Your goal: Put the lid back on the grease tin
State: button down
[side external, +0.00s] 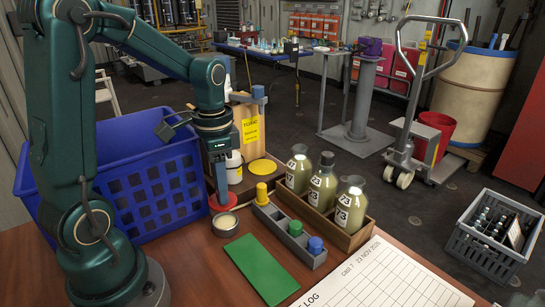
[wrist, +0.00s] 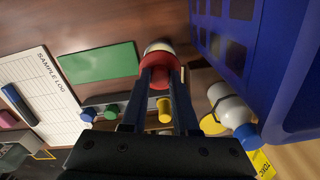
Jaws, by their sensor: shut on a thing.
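The grease tin (side external: 225,226) is a small round open tin with pale contents, standing on the brown table beside the green mat. My gripper (side external: 220,193) is shut on the red round lid (side external: 219,205), just behind the tin in the side view. The lid looks raised, a little above the tin's level, and apart from its rim. In the wrist view my gripper (wrist: 159,76) has the red lid (wrist: 155,62) between its fingertips. Part of the pale tin (wrist: 158,46) shows past the lid; the rest is hidden by it.
A blue crate (side external: 160,192) stands close on the left. A grey block (side external: 291,238) with coloured knobs and a wooden box (side external: 352,242) of bottles stand right of the tin. The green mat (side external: 261,268) and log sheet (side external: 385,280) lie flat in front. A white bottle (side external: 234,172) stands behind.

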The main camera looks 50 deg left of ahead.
jog(key=shift+f, duration=2.3)
jog(key=shift+f, duration=0.15)
dwell(0.3)
jog(key=shift+c, duration=0.6)
grip_release()
jog(key=shift+r, duration=3.5)
